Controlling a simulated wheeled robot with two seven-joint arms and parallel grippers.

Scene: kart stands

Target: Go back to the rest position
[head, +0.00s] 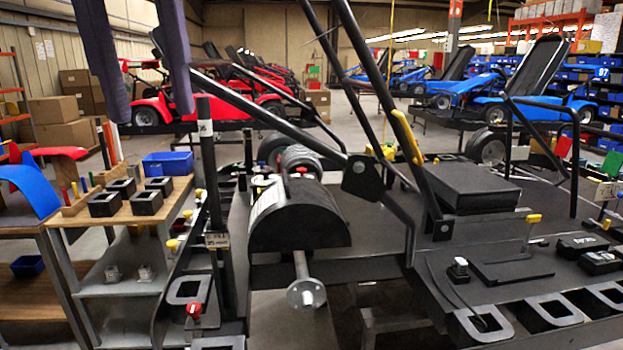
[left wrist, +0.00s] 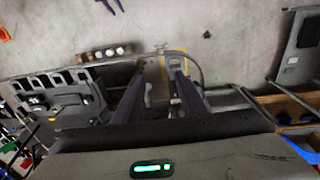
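My left gripper (head: 151,105) hangs into the head view from the top left. Its two dark purple fingers point down and stand apart, with nothing held between them. In the left wrist view the same fingers (left wrist: 158,70) are spread, with grey floor visible between their tips. My right gripper shows in neither view.
A kart stand with a black half-round cover (head: 310,222) and tall slanted bars fills the middle. A wooden-topped cart (head: 165,207) with black square holders and a blue bin (head: 167,163) stands at the left. Red karts (head: 165,107) and blue karts (head: 530,98) stand behind.

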